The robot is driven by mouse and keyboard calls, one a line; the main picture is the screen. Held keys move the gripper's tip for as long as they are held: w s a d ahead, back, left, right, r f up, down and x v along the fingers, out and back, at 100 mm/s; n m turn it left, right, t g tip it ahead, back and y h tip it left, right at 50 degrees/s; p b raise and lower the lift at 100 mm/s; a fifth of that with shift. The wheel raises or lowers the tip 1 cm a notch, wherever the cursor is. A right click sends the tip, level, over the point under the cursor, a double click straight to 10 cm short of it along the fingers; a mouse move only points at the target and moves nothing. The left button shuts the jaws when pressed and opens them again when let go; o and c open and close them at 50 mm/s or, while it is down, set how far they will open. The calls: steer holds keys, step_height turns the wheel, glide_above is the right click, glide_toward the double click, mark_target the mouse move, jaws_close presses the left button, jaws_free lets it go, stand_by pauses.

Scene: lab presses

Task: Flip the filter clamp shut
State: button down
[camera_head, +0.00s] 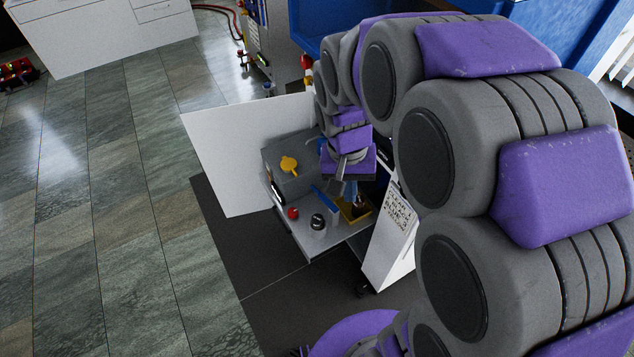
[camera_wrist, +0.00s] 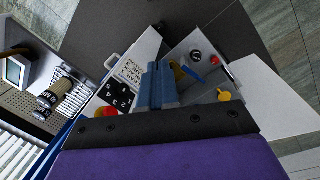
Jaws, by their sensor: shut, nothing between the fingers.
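My gripper (camera_head: 350,192) reaches into a grey machine with an open white front. Its two blue-grey fingers are together and empty, as the wrist view also shows (camera_wrist: 158,70). A blue bar (camera_head: 325,198) lies slantwise just left of the fingers in the head view; in the wrist view it is to their right (camera_wrist: 193,74). I cannot tell whether this bar is the filter clamp; no other part is clearly the clamp. A yellow tray (camera_head: 356,212) sits below the fingertips in the head view, partly hidden by them. Contact with any part cannot be made out.
A yellow knob (camera_head: 289,165) stands on a grey block. A red knob (camera_head: 293,213) and a black round knob (camera_head: 318,221) are near the shelf's front edge. A white panel (camera_head: 250,150) stands at the left, a white labelled panel (camera_head: 392,230) at the right. Floor at left is clear.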

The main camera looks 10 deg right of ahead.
steer(key=w+f+m, duration=0.3)
steer(key=w+f, duration=0.3)
steer(key=w, duration=0.8)
steer(key=m+t+h, duration=0.3)
steer(key=m, duration=0.3)
glide_above(323, 197)
steer(key=w, duration=0.6)
step_height(323, 197, down, 28)
steer(key=shift+s+a+f+b, duration=0.1)
steer(key=shift+s+a+b, duration=0.15)
steer(key=shift+a+b, duration=0.1)
steer(key=b+x, duration=0.2)
steer(key=x, duration=0.8)
steer(key=s+a, duration=0.1)
steer(key=a, duration=0.1)
steer(key=s+a+f+b, duration=0.1)
steer(key=shift+s+a, duration=0.15)
steer(key=shift+a, duration=0.25)
